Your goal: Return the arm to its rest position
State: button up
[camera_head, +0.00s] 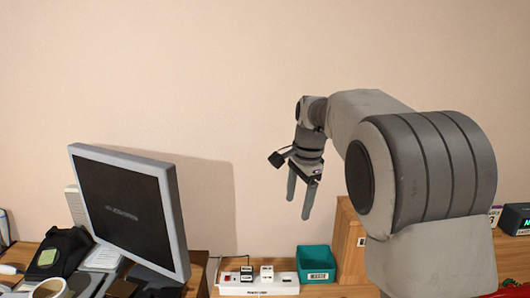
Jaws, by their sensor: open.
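My gripper (300,194) hangs from my raised arm right of the picture's middle. Its two dark fingers point down and are apart, with nothing between them. It is in the air in front of the plain wall, above the level of the desk items, and touches nothing that I can see. My large arm link fills much of the right side and hides what is behind it.
A monitor (128,207) stands tilted at left. A black desk phone (58,257) and a tape roll (50,288) are at far left. A white power strip (232,288) with plugs and a teal bin (316,264) lie below my gripper. A wooden box (350,240) stands partly behind my arm.

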jog(key=s+d+r+n+t, duration=0.1)
jog(key=s+d+r+n, duration=0.3)
jog(key=s, duration=0.8)
jog(key=s+d+n+t, duration=0.15)
jog(key=s+n, duration=0.35)
jog(key=s, duration=0.6)
jog(key=s+f+n+t+h, duration=0.1)
jog(key=s+f+n, duration=0.2)
jog(key=s, duration=0.5)
jog(key=shift+s+d+f+n+p, duration=0.2)
jog(key=shift+f+n+p, duration=0.15)
jog(key=shift+f, duration=0.25)
jog(key=c, duration=0.4)
jog(key=shift+a, duration=0.15)
jog(key=shift+c, duration=0.2)
